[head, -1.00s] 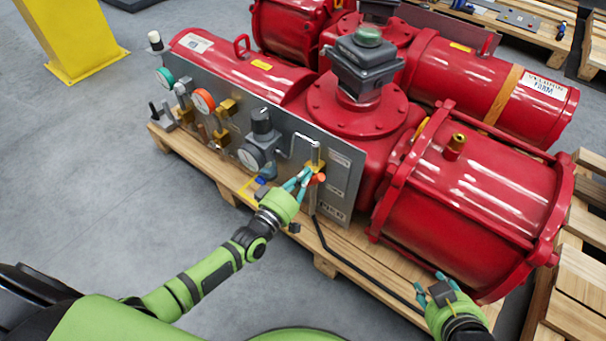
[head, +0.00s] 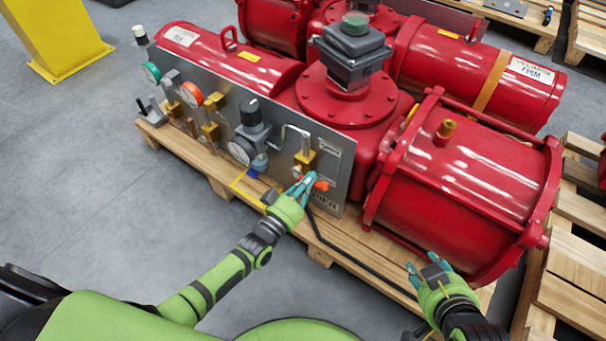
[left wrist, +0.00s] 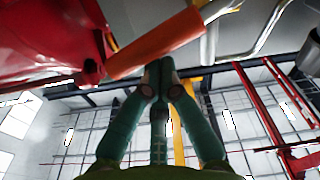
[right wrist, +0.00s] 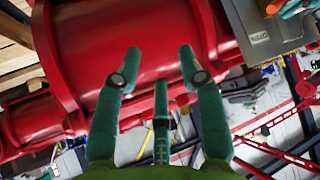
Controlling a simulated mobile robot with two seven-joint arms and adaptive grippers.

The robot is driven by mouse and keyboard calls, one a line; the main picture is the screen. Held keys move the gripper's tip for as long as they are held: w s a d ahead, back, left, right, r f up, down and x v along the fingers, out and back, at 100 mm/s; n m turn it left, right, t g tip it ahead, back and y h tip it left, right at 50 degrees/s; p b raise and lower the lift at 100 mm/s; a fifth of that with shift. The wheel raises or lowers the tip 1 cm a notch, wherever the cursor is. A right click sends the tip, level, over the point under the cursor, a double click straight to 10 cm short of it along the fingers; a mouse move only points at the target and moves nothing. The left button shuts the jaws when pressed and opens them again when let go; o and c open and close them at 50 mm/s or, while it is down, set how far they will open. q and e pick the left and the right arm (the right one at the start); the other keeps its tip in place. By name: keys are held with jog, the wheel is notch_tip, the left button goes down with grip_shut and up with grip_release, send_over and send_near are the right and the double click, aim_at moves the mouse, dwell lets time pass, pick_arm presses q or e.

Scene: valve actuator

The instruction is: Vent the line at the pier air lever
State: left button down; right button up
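The orange lever (head: 320,186) sits below a brass valve (head: 305,161) at the right end of the grey panel. In the left wrist view, the lever (left wrist: 157,46) runs slantwise just past the fingertips. My left gripper (head: 303,183) has its fingers drawn together, tips at or very near the lever; I cannot tell whether they touch it. In the left wrist view, the fingertips (left wrist: 160,66) meet with nothing visible between them. My right gripper (head: 428,268) is open and empty in front of the large red cylinder. Its spread fingers also show in the right wrist view (right wrist: 157,68).
The red actuator (head: 465,190) stands on a wooden pallet (head: 225,183). A black hose (head: 345,258) runs along its front. Grey floor (head: 100,230) is clear at left.

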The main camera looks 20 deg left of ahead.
pick_arm(q)
jog(key=shift+s+d+f+m+b, duration=0.1)
jog(key=shift+d+f+m+b, duration=0.2)
jog(key=shift+f+m, duration=0.3)
jog(key=shift+s+d+f+m+b, duration=0.1)
jog(key=shift+d+f+m+b, duration=0.15)
jog(key=shift+f+m, duration=0.3)
pick_arm(e)
jog(key=w+a+r+t+y, duration=0.1)
jog(key=w+a+r+t, duration=0.1)
jog(key=w+r+t, duration=0.2)
jog(key=shift+a+r+n, duration=0.2)
jog(key=shift+r+n, duration=0.1)
jog(key=shift+r, duration=0.45)
